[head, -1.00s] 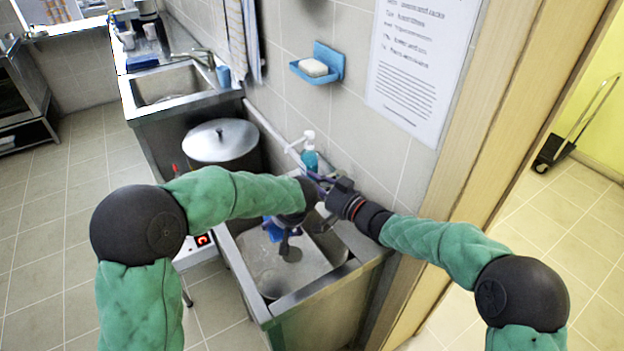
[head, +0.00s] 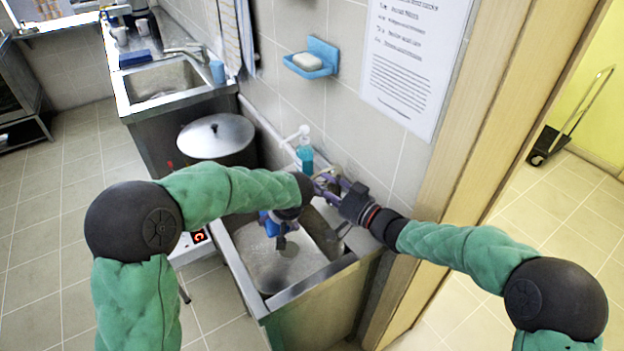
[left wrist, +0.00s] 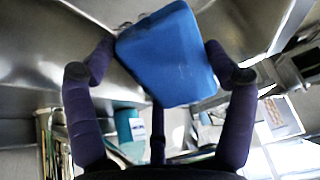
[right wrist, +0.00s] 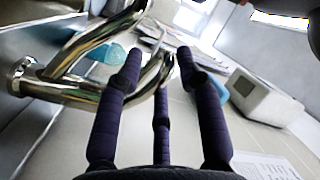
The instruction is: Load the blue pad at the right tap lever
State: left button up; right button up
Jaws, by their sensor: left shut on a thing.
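The blue pad (left wrist: 170,55) is held between the fingers of my left gripper (left wrist: 160,68); in the head view a bit of blue (head: 268,224) shows below that hand, above the near sink basin (head: 265,262). My right gripper (head: 325,184) is at the wall tap behind this sink. In the right wrist view its fingers (right wrist: 160,62) are spread apart, with a bent chrome tap part (right wrist: 163,78) showing between them and a thicker chrome pipe (right wrist: 90,45) to the left. I cannot tell whether the fingers touch the metal. The tap is mostly hidden in the head view.
A soap bottle (head: 304,155) stands behind the sink, close to both hands. A blue dish with soap (head: 312,60) and a notice (head: 408,60) are on the wall. A lidded stockpot (head: 215,137) stands left. A wooden door frame (head: 500,120) is at right.

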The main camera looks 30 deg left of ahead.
jog(key=v, duration=0.7)
pick_arm(q)
jog(key=shift+d, duration=0.15)
pick_arm(e)
jog(key=shift+w+f, duration=0.1)
jog(key=shift+f, duration=0.1)
pick_arm(q)
jog(key=shift+s+d+b, duration=0.35)
jog(key=shift+d+b, duration=0.05)
jog(key=shift+d, duration=0.25)
jog(key=shift+s+d+b, duration=0.3)
jog(key=shift+d+b, duration=0.05)
jog(key=shift+d, duration=0.25)
jog(key=d, duration=0.1)
jog(key=s+d+b, duration=0.1)
jog(key=d, duration=0.1)
jog(key=s+d, duration=0.1)
jog(key=shift+s+d+b, duration=0.15)
jog(key=shift+d+b, duration=0.05)
jog(key=shift+b, duration=0.2)
pick_arm(e)
notch_tip(320, 180, down, 3)
jog(key=shift+f, duration=0.1)
